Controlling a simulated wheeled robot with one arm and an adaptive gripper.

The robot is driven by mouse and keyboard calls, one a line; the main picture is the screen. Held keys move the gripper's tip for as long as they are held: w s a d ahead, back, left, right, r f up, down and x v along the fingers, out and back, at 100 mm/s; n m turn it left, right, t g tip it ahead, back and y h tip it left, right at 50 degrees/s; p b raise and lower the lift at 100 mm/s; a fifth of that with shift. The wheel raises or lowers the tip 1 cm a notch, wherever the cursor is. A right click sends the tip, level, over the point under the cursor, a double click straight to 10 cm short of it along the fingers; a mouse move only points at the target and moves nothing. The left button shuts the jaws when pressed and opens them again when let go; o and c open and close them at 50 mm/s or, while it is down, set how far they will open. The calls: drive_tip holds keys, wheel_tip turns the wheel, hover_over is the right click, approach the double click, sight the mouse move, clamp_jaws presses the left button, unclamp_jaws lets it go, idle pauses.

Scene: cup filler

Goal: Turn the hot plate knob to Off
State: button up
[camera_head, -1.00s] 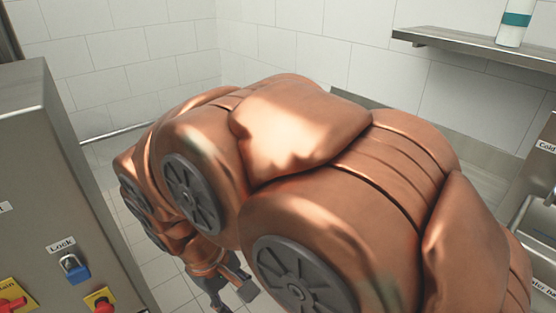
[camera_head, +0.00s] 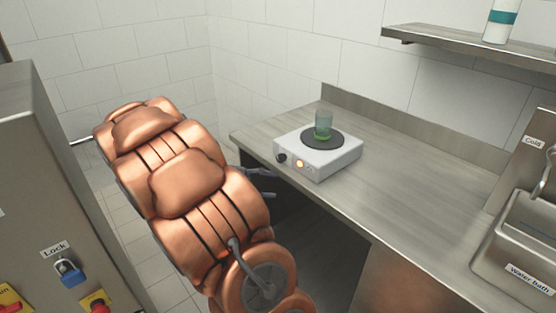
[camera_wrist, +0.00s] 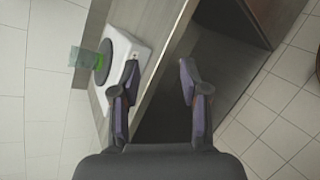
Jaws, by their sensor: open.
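The white hot plate (camera_head: 318,163) stands on the steel counter, with a green-tinted glass (camera_head: 323,124) on its dark round plate. Its dark knob (camera_head: 281,158) is on the front face, beside a lit orange lamp (camera_head: 299,163). I cannot read the knob's setting. My gripper (camera_head: 262,183) is open and empty, in front of the counter edge, lower and left of the knob, apart from it. In the wrist view, my gripper (camera_wrist: 157,95) has its fingers spread, and the hot plate (camera_wrist: 127,50) is at upper left; one finger partly covers its front.
The counter (camera_head: 400,190) runs right to a water bath (camera_head: 525,255). A wall shelf (camera_head: 470,55) holds a bottle (camera_head: 500,22). A steel cabinet with a blue padlock (camera_head: 70,272) and a red switch (camera_head: 98,306) stands at left. Open floor lies between.

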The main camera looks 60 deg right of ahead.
drive_tip(key=w+d+f+n+h, duration=0.2)
drive_tip(key=w+d+f+h, duration=0.1)
drive_tip(key=w+d, duration=0.4)
drive_tip(key=n+t+h+p, duration=0.1)
drive_tip(key=n+t+h, duration=0.2)
drive_tip(key=n+h, duration=0.1)
approach(279, 160)
drive_tip(key=d, duration=0.2)
drive_tip(key=shift+p+x, duration=1.25)
drive_tip(key=shift+x, duration=2.65)
drive_tip(key=shift+s+r, duration=0.1)
drive_tip(key=shift+s, duration=0.05)
drive_tip(key=shift+c, duration=0.3)
drive_tip(key=shift+a, duration=0.1)
clamp_jaws()
